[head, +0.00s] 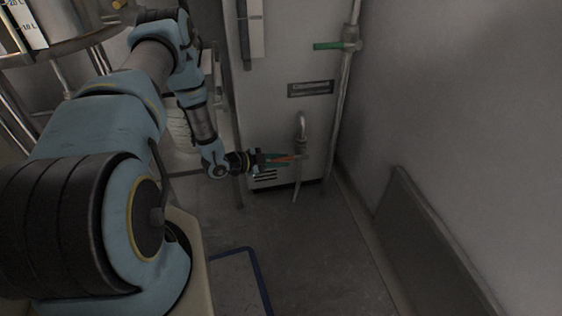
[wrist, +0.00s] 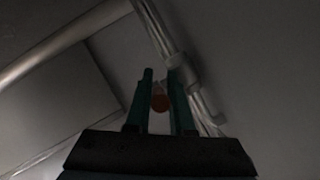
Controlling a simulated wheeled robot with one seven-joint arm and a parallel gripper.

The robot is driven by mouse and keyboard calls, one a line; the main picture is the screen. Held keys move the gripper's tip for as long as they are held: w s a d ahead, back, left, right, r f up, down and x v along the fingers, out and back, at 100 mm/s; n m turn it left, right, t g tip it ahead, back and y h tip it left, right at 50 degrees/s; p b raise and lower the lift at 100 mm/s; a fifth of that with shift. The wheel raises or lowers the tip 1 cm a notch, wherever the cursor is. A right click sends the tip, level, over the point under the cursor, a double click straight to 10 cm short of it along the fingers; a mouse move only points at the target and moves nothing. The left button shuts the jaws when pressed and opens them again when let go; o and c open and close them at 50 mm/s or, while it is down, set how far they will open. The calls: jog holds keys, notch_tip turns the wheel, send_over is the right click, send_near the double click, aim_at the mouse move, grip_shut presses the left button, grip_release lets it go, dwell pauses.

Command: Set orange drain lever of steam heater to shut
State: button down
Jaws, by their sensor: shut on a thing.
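The steam heater (head: 270,105) is a tall pale cabinet at the back. A drain pipe (head: 301,125) bends down its lower front. The orange drain lever (head: 285,158) sticks out to the left from the pipe, roughly level. My gripper (head: 276,159) reaches it from the left, its teal fingers around the lever. In the wrist view the orange lever end (wrist: 160,102) lies between the two fingers, with the pipe (wrist: 178,65) just behind. The gripper is shut on the lever. Part of the lever is hidden by the fingers.
A green lever (head: 328,45) sits on a vertical pipe (head: 343,100) at the heater's right edge. A grey wall with a low panel (head: 425,240) is on the right. A blue floor line (head: 255,268) crosses the floor, which is clear in front of the heater.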

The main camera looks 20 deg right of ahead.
jog(key=shift+f, duration=0.1)
jog(key=c, duration=1.1)
grip_release()
jog(key=p+v, duration=0.2)
jog(key=v, duration=0.8)
jog(key=shift+a, duration=0.4)
